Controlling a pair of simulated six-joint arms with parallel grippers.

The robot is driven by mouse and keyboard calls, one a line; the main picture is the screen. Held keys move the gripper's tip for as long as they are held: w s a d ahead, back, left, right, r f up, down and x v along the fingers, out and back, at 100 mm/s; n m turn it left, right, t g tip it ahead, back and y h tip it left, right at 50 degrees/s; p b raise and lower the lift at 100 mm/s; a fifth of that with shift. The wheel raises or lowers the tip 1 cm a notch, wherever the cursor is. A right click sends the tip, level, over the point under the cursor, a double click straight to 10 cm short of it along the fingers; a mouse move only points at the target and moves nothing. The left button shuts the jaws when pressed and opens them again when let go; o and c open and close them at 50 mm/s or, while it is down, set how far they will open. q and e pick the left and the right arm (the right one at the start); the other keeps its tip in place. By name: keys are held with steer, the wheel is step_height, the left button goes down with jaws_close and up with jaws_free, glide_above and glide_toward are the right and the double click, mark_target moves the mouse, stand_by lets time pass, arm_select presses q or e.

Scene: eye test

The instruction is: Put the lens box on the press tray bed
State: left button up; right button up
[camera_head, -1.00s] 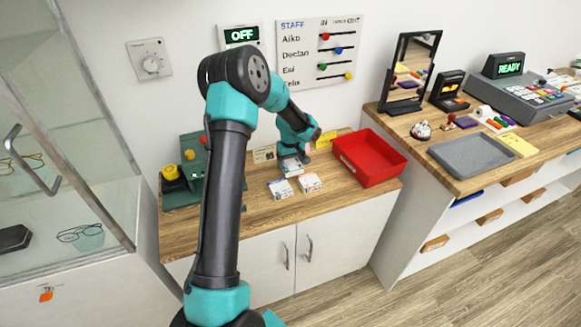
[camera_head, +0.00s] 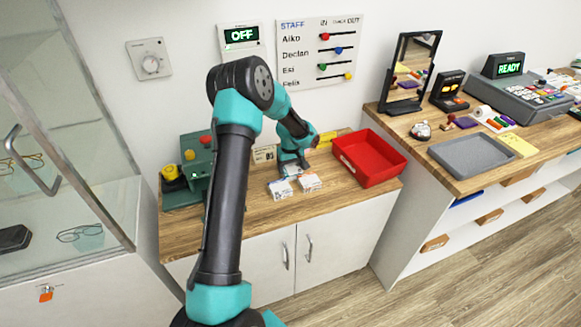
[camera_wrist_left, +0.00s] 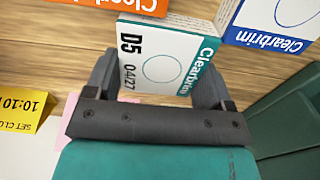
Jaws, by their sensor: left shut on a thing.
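My left gripper (camera_head: 292,165) is low over the wooden counter, between the press and the red bin. In the left wrist view, my left gripper (camera_wrist_left: 155,72) is shut on a white lens box (camera_wrist_left: 150,62) with a teal "Clearbrim" band, marked D5 04/27, one finger on each side. In the head view only a bit of the held box shows under the fingers. I cannot tell if it touches the counter. The green press (camera_head: 196,165) stands left of the gripper, partly behind my arm; its tray bed is not clearly visible. My right gripper is not in view.
An orange-banded box (camera_wrist_left: 120,5) and a blue-banded box (camera_wrist_left: 270,22) lie close beyond the held box. The red bin (camera_head: 368,158) stands right of the gripper. A yellow sign (camera_wrist_left: 25,108) shows at left in the wrist view. The counter's front strip is clear.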

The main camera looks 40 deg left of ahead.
mark_target(290, 167)
arm_select(q)
steer(key=shift+f, duration=0.1)
steer(key=o, duration=1)
steer(key=shift+c, duration=0.2)
step_height(290, 167, up, 12)
stand_by(0.3)
